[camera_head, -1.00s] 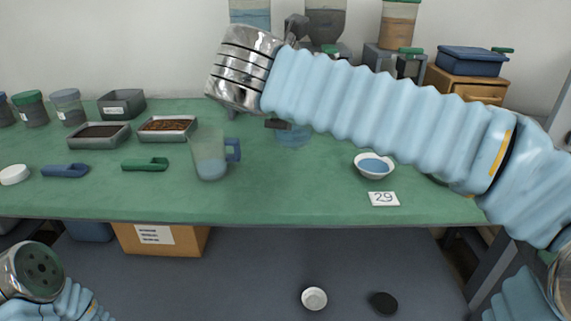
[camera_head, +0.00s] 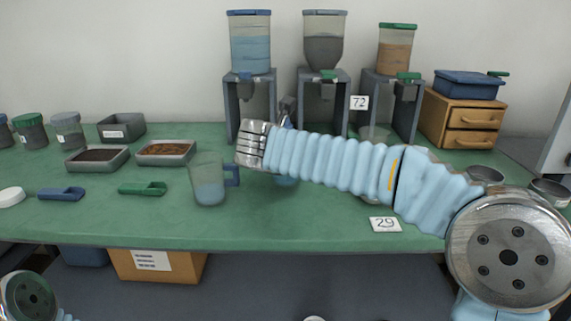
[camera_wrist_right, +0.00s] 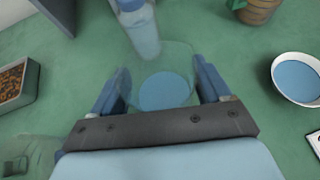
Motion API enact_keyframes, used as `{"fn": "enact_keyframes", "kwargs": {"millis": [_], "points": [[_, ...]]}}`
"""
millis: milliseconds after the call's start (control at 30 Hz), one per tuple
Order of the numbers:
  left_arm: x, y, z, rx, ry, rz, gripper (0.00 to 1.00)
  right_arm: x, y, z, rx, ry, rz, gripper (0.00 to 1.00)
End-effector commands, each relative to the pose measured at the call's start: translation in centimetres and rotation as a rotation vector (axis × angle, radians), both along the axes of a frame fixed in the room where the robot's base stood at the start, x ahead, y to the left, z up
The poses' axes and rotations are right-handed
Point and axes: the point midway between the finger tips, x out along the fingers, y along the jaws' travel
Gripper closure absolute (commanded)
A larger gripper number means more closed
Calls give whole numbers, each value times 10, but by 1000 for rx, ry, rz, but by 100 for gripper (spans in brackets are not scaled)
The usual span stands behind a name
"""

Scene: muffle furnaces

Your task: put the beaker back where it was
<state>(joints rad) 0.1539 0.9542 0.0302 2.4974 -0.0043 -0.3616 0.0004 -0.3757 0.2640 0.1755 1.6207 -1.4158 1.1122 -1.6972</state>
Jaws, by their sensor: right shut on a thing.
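The clear beaker (camera_wrist_right: 165,88) with blue contents sits between the two blue fingers of my right gripper (camera_wrist_right: 161,74) in the right wrist view. The fingers are shut on its sides. My left gripper is out of view; only the end of my left arm shows at the lower left.
A clear jug (camera_head: 209,182) with a blue handle stands just left of the beaker. Dispensers on grey stands (camera_head: 232,105) line the back. A white bowl with blue contents (camera_wrist_right: 298,80) and a "29" card (camera_head: 385,224) lie to the right.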

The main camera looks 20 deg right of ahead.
Motion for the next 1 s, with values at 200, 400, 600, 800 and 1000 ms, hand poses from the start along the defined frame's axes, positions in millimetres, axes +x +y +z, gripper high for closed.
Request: {"fn": "enact_keyframes", "kwargs": {"millis": [200,400,600,800,1000], "points": [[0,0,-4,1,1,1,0,-1,1,-22,1,-2,3,84],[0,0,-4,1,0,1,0,-1,1,-21,2,-2,2,84],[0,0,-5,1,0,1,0,-2,1,-25,1,0,2,12],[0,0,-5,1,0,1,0,-2,1,-25,1,0,2,0],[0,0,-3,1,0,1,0,-4,3,-19,1,-2,4,0]]}}
